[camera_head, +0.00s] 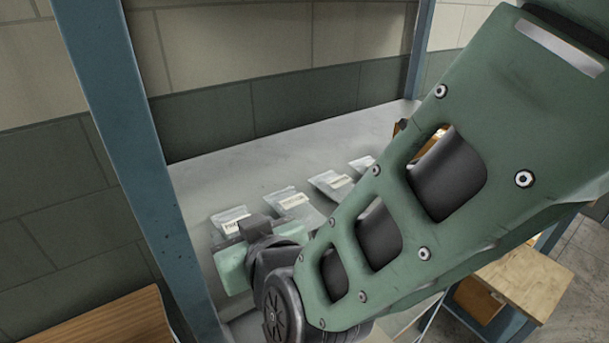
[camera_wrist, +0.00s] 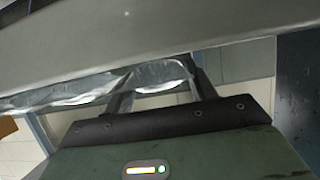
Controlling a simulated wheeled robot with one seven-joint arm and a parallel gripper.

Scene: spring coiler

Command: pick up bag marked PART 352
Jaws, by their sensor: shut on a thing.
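My gripper (camera_wrist: 162,90) is shut on a clear, shiny plastic bag (camera_wrist: 160,76), which shows between its two fingers in the wrist view. No readable marking shows on it there. In the head view, a bag with a white label (camera_head: 232,219) lies at the left end of a row on the grey shelf (camera_head: 330,140), right by my gripper body. Beside it to the right are another labelled bag (camera_head: 293,201), a third bag (camera_head: 332,183) and a partly hidden one (camera_head: 362,164). The labels are too small to read. My fingertips are hidden in the head view.
A blue upright post (camera_head: 135,150) stands just left of my gripper, and another (camera_head: 420,50) at the shelf's far end. A wooden surface (camera_head: 110,322) is at the lower left. My arm covers the shelf's right part.

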